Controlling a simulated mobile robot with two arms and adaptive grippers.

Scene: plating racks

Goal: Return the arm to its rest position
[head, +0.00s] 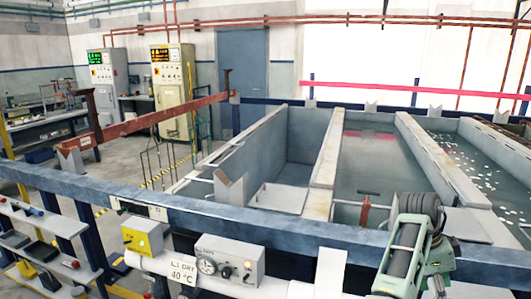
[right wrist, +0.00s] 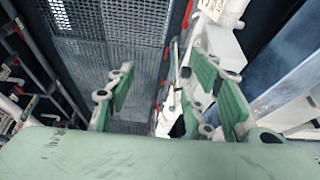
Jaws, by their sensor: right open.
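My right arm (head: 412,245), pale green and dark grey, shows at the lower right of the head view, in front of the blue rail of the tank line. I cannot make out its fingertips there. In the right wrist view my right gripper (right wrist: 160,78) has its two green-padded fingers spread wide apart. Nothing is held between them. Dark metal grating shows below and beyond the fingers. My left arm and left gripper do not show in either view.
A blue rail (head: 215,209) crosses in front of the tanks. A yellow box (head: 142,237), a grey control box (head: 229,262) and an "L1 DRY 40°C" sign (head: 182,272) sit below it. A shelf rack (head: 35,225) stands at left. In the wrist view grating (right wrist: 115,40) lies near pipes.

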